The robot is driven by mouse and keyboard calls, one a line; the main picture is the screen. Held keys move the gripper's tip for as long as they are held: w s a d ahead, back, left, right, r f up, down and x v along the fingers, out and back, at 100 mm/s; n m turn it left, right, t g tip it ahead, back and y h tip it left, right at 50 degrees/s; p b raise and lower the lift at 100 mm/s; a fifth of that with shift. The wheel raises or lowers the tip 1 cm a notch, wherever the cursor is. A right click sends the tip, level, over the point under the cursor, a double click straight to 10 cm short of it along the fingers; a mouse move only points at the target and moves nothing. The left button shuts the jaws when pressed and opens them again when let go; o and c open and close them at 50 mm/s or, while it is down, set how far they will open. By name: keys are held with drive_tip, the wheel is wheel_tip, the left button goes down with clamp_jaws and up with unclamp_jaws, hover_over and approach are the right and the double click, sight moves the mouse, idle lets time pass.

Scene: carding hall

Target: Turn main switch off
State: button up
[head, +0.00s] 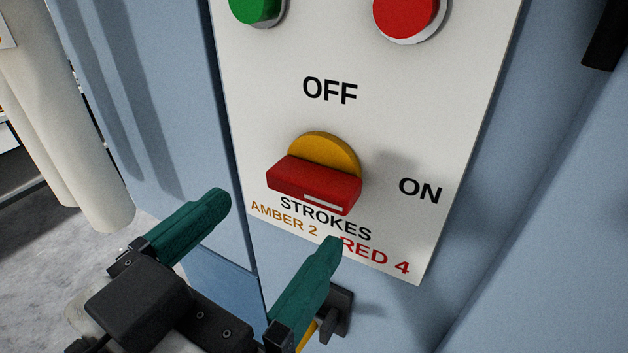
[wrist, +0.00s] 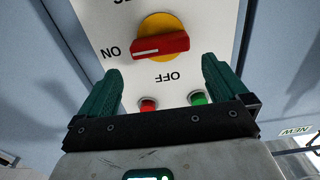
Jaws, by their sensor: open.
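The main switch is a red bar handle (head: 313,184) on a yellow disc (head: 325,150), set on a white panel (head: 245,90). The bar lies roughly level, and its white mark is at the ON end. OFF is printed above it and ON to its right. In the wrist view the red handle (wrist: 160,45) appears upside down, with its white mark towards ON. My gripper (head: 274,225) has two green fingers, spread open with nothing between them. It is in front of and below the handle, apart from it. The fingers also show in the wrist view (wrist: 162,78), one on each side of the handle.
A green button (head: 256,9) and a red button (head: 405,15) sit above the switch on the panel. Blue cabinet walls (head: 480,200) surround it. A cream rounded column (head: 60,120) stands at the left. A dark bracket (head: 338,305) is below the panel, behind my right finger.

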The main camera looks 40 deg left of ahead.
sight(302, 190)
drive_tip(key=p+x, duration=0.1)
drive_tip(key=x, duration=0.6)
drive_tip(key=shift+c, duration=0.2)
drive_tip(key=c, duration=0.6)
